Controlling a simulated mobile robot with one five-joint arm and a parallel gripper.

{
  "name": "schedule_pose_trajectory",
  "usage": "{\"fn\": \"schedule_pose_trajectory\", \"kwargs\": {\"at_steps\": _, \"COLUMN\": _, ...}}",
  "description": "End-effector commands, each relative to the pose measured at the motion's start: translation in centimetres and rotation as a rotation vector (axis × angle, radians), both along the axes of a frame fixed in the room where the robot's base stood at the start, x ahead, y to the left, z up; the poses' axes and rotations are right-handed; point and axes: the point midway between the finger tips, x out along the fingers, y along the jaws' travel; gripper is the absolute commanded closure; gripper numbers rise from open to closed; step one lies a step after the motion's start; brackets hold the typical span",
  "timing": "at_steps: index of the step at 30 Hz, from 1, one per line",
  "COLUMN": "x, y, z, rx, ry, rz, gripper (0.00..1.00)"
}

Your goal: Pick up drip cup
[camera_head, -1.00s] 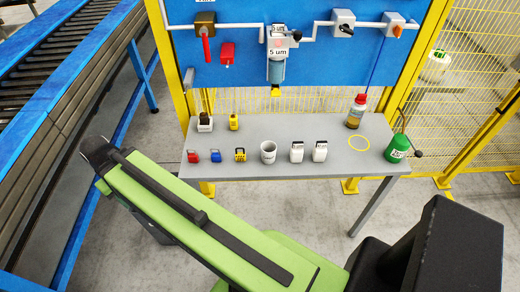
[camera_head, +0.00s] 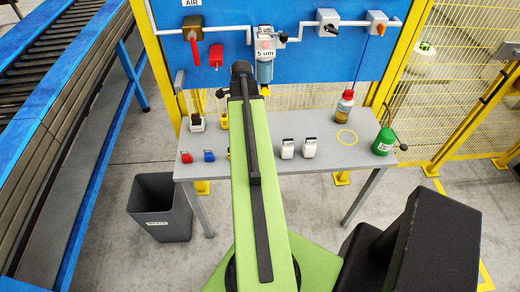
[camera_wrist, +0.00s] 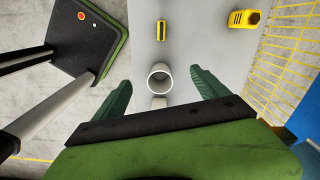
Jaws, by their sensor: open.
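The drip cup (camera_wrist: 160,78) is a pale grey, round, open-topped cup on the grey table. In the wrist view it shows between and beyond the two green fingers of my gripper (camera_wrist: 162,79). The fingers stand apart, one on each side of it in the picture, with nothing in their grasp. A small pale piece shows just below the cup there; I cannot tell what it is. In the head view my raised arm hides the cup, and the fingers cannot be made out.
On the table (camera_head: 330,160) are red (camera_head: 186,157) and blue padlocks (camera_head: 209,156), two white containers (camera_head: 298,148), an amber bottle (camera_head: 344,107) and a green can (camera_head: 384,142). A blue panel (camera_head: 220,65) rises behind. A dark waste bin (camera_head: 163,209) stands at left.

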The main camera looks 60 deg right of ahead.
Motion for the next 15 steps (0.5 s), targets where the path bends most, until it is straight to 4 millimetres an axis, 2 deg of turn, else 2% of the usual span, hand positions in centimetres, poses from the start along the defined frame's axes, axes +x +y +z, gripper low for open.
{"fn": "schedule_pose_trajectory", "kwargs": {"at_steps": 1, "x": -1.9, "y": -1.7, "z": 0.4, "rx": 0.001, "ry": -0.001, "rz": -0.099, "gripper": 0.16}}
{"fn": "schedule_pose_trajectory", "kwargs": {"at_steps": 3, "x": -3.5, "y": -3.0, "z": 0.5, "rx": 0.001, "ry": 0.0, "rz": -0.193, "gripper": 0.16}}
{"fn": "schedule_pose_trajectory", "kwargs": {"at_steps": 5, "x": -4.3, "y": -3.6, "z": 0.5, "rx": 0.001, "ry": 0.0, "rz": -0.239, "gripper": 0.16}}
{"fn": "schedule_pose_trajectory", "kwargs": {"at_steps": 11, "x": -4.6, "y": -3.8, "z": -0.1, "rx": 0.0, "ry": 0.0, "rz": -0.258, "gripper": 0.16}}
{"fn": "schedule_pose_trajectory", "kwargs": {"at_steps": 15, "x": -4.6, "y": -3.8, "z": -2.1, "rx": 0.0, "ry": 0.0, "rz": -0.256, "gripper": 0.16}}
